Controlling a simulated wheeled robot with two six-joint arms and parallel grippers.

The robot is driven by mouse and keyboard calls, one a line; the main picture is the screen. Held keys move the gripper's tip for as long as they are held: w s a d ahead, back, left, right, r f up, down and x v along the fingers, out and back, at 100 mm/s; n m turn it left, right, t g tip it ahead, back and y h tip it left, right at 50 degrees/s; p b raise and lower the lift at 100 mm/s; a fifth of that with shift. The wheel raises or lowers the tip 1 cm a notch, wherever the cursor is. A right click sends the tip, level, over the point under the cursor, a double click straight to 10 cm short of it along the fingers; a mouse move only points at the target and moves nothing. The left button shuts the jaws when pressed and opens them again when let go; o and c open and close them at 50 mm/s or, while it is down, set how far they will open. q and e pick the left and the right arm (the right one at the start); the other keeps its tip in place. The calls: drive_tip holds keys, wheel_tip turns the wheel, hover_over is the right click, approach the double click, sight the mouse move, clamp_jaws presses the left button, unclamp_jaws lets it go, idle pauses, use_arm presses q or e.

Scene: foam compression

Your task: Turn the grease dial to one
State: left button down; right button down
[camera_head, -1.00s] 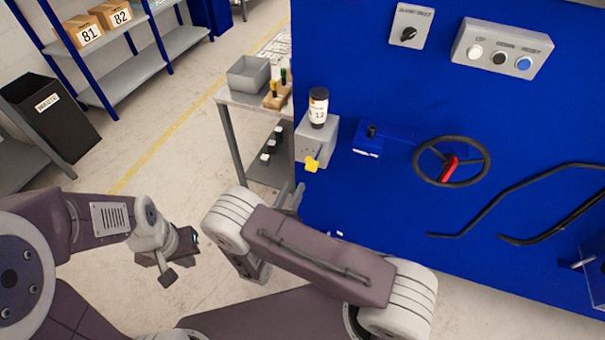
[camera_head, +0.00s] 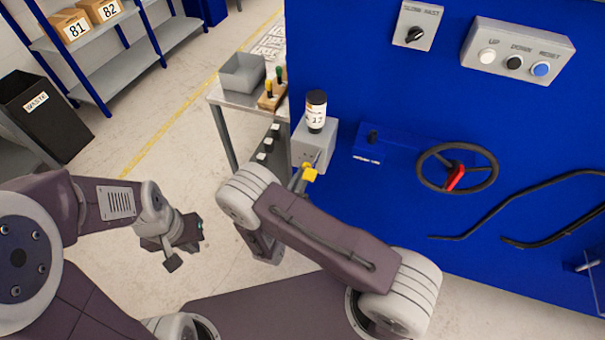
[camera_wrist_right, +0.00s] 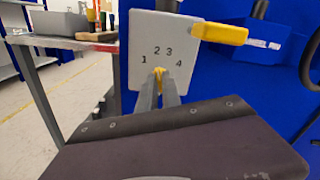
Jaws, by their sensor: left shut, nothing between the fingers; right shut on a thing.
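The grease box (camera_head: 313,148) is a light grey box on the blue machine, with a black-capped bottle (camera_head: 316,112) on top. Its front face (camera_wrist_right: 143,32) carries the numbers 1 to 4 in an arc. Below them, the small yellow dial (camera_wrist_right: 158,74) is mostly hidden between the fingers of my right gripper (camera_wrist_right: 159,88), which is shut on it. Where the dial points cannot be told. A yellow handle (camera_wrist_right: 220,33) sticks out at the box's right; it also shows in the head view (camera_head: 310,173). My left gripper (camera_head: 188,234) is shut and empty, over the floor.
A black handwheel (camera_head: 457,167) with a red grip is right of the box. A rotary switch (camera_head: 415,36) and a button panel (camera_head: 517,48) are higher up. A metal cart (camera_head: 232,97) with a grey bin stands left of the box.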

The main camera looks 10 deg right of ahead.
idle(0.3)
drive_tip(key=shift+n+p, duration=0.85)
drive_tip(key=shift+n, duration=3.15)
drive_tip(key=c, duration=1.5)
unclamp_jaws()
drive_tip(key=shift+f, duration=0.1)
